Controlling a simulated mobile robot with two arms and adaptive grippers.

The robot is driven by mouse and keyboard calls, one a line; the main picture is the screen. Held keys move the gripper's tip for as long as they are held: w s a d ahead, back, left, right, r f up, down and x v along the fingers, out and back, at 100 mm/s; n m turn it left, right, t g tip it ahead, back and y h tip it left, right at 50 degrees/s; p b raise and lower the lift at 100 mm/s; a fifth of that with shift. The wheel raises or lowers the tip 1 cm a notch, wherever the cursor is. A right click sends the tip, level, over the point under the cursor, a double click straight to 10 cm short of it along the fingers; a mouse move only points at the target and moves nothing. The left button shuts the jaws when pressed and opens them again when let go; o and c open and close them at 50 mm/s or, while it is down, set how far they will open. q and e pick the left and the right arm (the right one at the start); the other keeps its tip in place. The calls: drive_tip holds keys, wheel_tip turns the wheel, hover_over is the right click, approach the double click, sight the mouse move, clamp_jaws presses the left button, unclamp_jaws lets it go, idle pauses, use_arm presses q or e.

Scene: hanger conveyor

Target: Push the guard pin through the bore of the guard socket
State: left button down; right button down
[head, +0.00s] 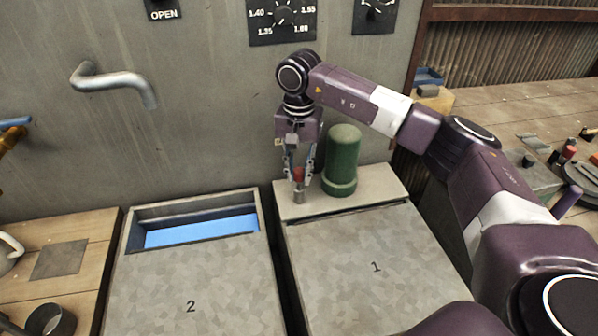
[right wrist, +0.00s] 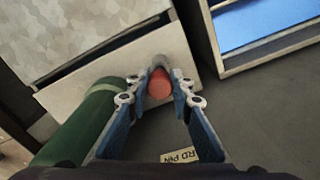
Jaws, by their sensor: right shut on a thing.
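My right gripper (head: 300,175) points down at the back wall, just left of a green cylinder. It is shut on the red end of the guard pin (head: 299,175), which also shows between the fingertips in the right wrist view (right wrist: 160,86). A small grey metal piece (head: 298,195) sits directly below the red part, over the pale ledge. I cannot tell whether this grey piece is the pin's shank or the guard socket. No bore can be made out. A label ending in "RD PIN" (right wrist: 180,156) shows in the right wrist view. My left gripper is not in view.
The green domed cylinder (head: 342,160) stands close right of the gripper on the pale ledge (head: 378,183) behind panel 1 (head: 375,265). Box 2 (head: 190,300) has a blue-lined opening at left. A bent pipe handle (head: 115,80) juts from the wall.

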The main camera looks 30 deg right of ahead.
drive_tip(key=shift+f+b, duration=0.8)
drive_tip(key=shift+f, duration=0.35)
idle(0.5)
drive_tip(key=c, duration=2)
unclamp_jaws()
drive_tip(key=shift+o, duration=0.3)
drive_tip(key=o, duration=0.6)
drive_tip(key=shift+c, duration=0.2)
drive_tip(key=shift+r, duration=0.1)
wheel_tip(320, 180, up, 12)
drive_tip(key=shift+f, duration=0.1)
